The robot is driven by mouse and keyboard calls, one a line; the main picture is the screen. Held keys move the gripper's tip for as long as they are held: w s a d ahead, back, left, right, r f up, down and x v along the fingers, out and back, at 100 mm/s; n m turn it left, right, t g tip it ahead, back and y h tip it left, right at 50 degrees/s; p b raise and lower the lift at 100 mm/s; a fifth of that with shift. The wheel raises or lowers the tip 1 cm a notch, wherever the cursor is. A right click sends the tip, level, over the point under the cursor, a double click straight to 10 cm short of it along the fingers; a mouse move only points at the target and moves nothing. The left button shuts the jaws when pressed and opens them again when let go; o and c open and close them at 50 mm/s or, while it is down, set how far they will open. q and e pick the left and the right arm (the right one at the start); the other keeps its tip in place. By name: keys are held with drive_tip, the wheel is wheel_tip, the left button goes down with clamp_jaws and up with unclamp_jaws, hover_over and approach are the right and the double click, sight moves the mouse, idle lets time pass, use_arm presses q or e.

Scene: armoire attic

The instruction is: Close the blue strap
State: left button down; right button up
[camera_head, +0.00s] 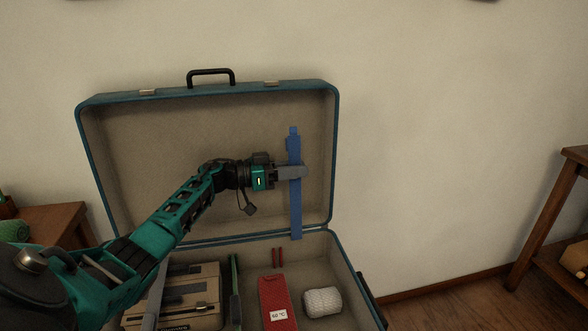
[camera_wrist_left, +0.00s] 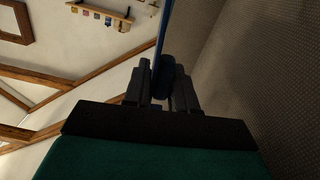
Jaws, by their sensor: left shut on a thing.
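The blue strap (camera_head: 295,212) runs upright along the right side of the open suitcase lid (camera_head: 160,150), from near the hinge up to a small tab. My left gripper (camera_head: 291,172) is shut on the strap about midway up, in front of the lid's lining. In the left wrist view the strap (camera_wrist_left: 162,30) leads up from between the fingers (camera_wrist_left: 163,85) of the left gripper. The suitcase base (camera_head: 335,240) lies open below the lid. My right gripper is not in view.
The base holds a beige boxy item (camera_head: 195,285), a red case (camera_head: 277,298), a white bundle (camera_head: 322,302) and a green-edged item (camera_head: 235,285). Wooden furniture stands at the left (camera_head: 55,222) and right (camera_head: 550,215). A wall is behind the lid.

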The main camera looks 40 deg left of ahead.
use_arm(q)
drive_tip(key=shift+a, duration=0.1)
drive_tip(key=shift+s+d+r+p, duration=0.1)
drive_tip(key=shift+d+r+p, duration=0.1)
drive_tip(key=shift+p, duration=0.35)
drive_tip(key=s+d+f+m+p, duration=0.2)
drive_tip(key=s+d+m+p, duration=0.5)
drive_tip(key=d+p, duration=0.2)
drive_tip(key=shift+s+a, duration=0.1)
drive_tip(key=c, duration=1.1)
unclamp_jaws()
